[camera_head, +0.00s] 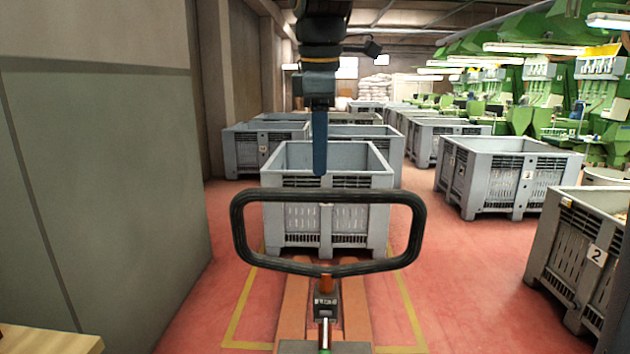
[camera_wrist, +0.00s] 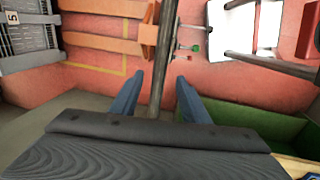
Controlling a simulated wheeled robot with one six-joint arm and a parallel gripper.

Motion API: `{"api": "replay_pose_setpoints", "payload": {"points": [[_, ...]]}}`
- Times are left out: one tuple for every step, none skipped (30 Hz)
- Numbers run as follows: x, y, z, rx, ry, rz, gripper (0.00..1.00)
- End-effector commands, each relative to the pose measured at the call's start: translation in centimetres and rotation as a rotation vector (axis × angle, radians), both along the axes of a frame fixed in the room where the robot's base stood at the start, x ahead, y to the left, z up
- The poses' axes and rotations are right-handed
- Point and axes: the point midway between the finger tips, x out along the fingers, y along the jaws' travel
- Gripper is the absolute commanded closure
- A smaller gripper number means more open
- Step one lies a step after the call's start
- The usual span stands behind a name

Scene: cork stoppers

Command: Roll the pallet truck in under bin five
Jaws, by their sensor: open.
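The pallet truck's black loop handle (camera_head: 325,268) stands upright in front of me. Its two orange forks (camera_head: 356,318) point ahead at a grey slatted bin (camera_head: 325,182). The wrist view shows a "5" label on that bin (camera_wrist: 28,40), beyond the fork ends (camera_wrist: 100,45). The fork tips lie close to the bin's base; I cannot tell whether they are under it. My gripper (camera_head: 320,172) hangs just above the handle's top bar. In the wrist view, its open blue fingers (camera_wrist: 160,75) stand on either side of the dark handle bar, not closed on it.
A yellow floor outline (camera_head: 236,325) surrounds the truck and the bin's place. A grey wall panel (camera_head: 105,190) stands close on the left. Bin 2 (camera_head: 570,255) and bin 3 (camera_head: 510,165) stand on the right. More bins stand behind. Red floor is clear between them.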

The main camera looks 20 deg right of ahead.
Motion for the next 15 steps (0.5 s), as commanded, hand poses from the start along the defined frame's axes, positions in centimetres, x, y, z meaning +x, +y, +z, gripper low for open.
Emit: {"api": "replay_pose_setpoints", "payload": {"points": [[0.0, 0.0, -0.2, -0.001, 0.001, 0.003, 0.58], [0.1, 0.0, -0.5, -0.001, 0.002, 0.004, 0.58], [0.1, 0.0, -1.0, -0.002, 0.005, 0.005, 0.58], [0.2, 0.0, -1.4, -0.002, 0.005, 0.005, 0.58], [0.3, 0.0, -1.8, -0.002, 0.005, 0.005, 0.58], [0.3, 0.0, -2.5, -0.001, 0.006, 0.005, 0.58], [0.5, -0.1, -3.0, -0.001, 0.006, 0.005, 0.58], [0.5, -0.1, -3.5, -0.001, 0.006, 0.005, 0.58], [0.7, -0.1, -4.1, -0.002, 0.005, 0.005, 0.58], [0.7, -0.1, -4.5, -0.002, 0.005, 0.005, 0.58], [0.8, -0.2, -4.9, -0.002, 0.005, 0.005, 0.58], [0.9, -0.2, -5.4, -0.002, 0.005, 0.005, 0.58], [1.0, -0.3, -5.8, -0.002, 0.005, 0.005, 0.58], [1.1, -0.3, -6.1, -0.001, 0.003, 0.005, 0.58], [1.2, -0.3, -6.5, -0.002, 0.004, 0.005, 0.58]]}}
